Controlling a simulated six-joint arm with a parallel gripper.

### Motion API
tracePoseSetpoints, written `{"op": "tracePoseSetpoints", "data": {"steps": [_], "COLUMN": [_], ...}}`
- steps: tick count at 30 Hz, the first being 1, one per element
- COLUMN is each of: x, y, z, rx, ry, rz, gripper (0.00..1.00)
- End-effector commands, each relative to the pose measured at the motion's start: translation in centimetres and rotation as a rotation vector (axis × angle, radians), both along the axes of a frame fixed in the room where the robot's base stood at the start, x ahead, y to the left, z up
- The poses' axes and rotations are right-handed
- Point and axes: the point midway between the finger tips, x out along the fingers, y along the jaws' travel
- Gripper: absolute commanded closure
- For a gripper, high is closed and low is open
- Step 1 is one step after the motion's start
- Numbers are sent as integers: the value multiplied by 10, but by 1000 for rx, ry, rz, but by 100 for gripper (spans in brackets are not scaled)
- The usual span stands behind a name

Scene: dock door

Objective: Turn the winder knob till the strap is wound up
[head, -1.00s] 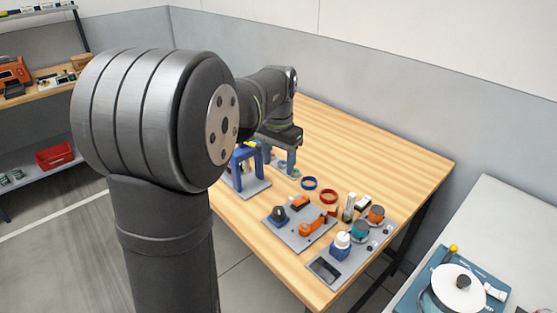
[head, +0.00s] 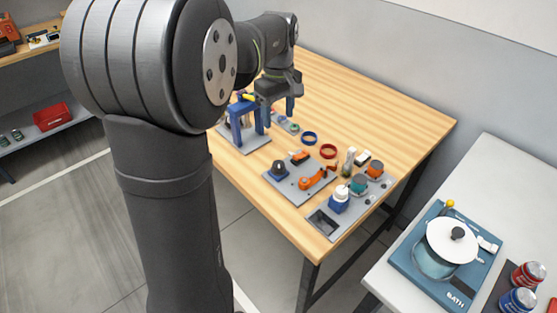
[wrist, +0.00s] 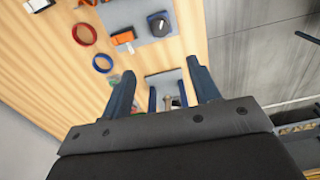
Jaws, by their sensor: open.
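A dark round knob (head: 279,169) with a blue base sits on a grey plate (head: 300,194) near the table's front edge. It also shows at the top of the wrist view (wrist: 158,23). I take it for the winder knob, but cannot be sure. No strap can be made out clearly. My gripper (wrist: 160,70) is open and empty, with its two blue fingers spread. In the head view it hangs beyond the knob, near the blue stand (head: 234,127), apart from the knob.
An orange block (head: 300,156) and orange crank-like part (head: 314,179) share the knob's plate. A blue ring (head: 309,138) and red ring (head: 328,151) lie behind. A grey tray (head: 325,221) with bottles stands to the right. The table's far part is clear.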

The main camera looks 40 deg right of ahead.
Motion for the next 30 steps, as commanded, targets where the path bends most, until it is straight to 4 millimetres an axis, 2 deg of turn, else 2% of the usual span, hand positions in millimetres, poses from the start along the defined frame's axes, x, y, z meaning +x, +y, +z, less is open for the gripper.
{"op": "tracePoseSetpoints", "data": {"steps": [3,6,10,13,30], "x": [0,0,0,0,0], "y": [0,0,0,0,0], "z": [0,0,-4,-14,-134], "rx": [0,0,0,3,3], "ry": [0,0,0,1,2], "rz": [149,228,263,265,262], "gripper": [44,44,44,44,44]}}
